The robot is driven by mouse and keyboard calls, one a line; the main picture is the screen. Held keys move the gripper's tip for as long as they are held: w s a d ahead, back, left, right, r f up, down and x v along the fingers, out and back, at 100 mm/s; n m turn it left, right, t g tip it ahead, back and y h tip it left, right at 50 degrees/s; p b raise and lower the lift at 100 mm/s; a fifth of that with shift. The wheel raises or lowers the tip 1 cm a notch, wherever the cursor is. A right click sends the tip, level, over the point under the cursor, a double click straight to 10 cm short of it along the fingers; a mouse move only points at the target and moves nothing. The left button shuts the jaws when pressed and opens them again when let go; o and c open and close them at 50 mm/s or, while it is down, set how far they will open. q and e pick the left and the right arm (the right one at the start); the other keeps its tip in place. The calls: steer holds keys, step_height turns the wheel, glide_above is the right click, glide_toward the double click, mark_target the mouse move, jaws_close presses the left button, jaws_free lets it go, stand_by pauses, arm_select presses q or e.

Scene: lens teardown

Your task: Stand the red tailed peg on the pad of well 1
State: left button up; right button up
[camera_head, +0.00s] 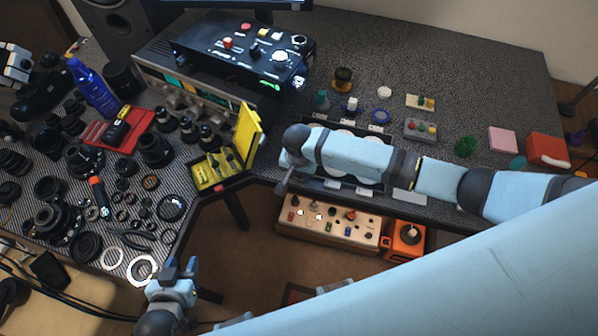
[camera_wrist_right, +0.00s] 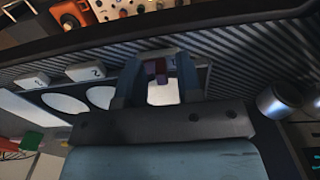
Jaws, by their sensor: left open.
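The dark well tray (camera_head: 306,122) with round white pads lies under my right forearm in the head view, largely hidden. In the right wrist view a white pad (camera_wrist_right: 62,103) shows beside numbered tags (camera_wrist_right: 84,72). My right gripper (camera_wrist_right: 158,66) is over the tray's end, its fingers on either side of a small red and purplish piece (camera_wrist_right: 151,69), likely the red tailed peg. A white pad shows behind it; whether the piece is gripped or touches the pad is unclear. My left gripper (camera_head: 180,268) is open and empty, low at the left of the head view.
A beige control box (camera_head: 325,219) and an orange joystick box (camera_head: 404,241) sit in front of the tray. A yellow open case (camera_head: 222,170) is left of my right gripper. Lens parts crowd the left bench. Small coloured items lie behind my right arm.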

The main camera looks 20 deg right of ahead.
step_height(320, 180, up, 12)
steer(key=s+a+f+n+t+y, duration=0.4)
steer(key=s+f+n+t+y, duration=0.1)
steer(key=s+f, duration=0.15)
steer(key=s+d+n+t+h, duration=0.1)
steer(key=s+d+n+t, duration=0.4)
steer(key=s+d, duration=0.4)
steer(key=shift+s+t+h, duration=0.3)
steer(key=shift+s+t, duration=0.2)
steer(key=shift+s, duration=0.4)
steer(key=shift+r+p, duration=0.1)
steer(key=shift+p, duration=0.2)
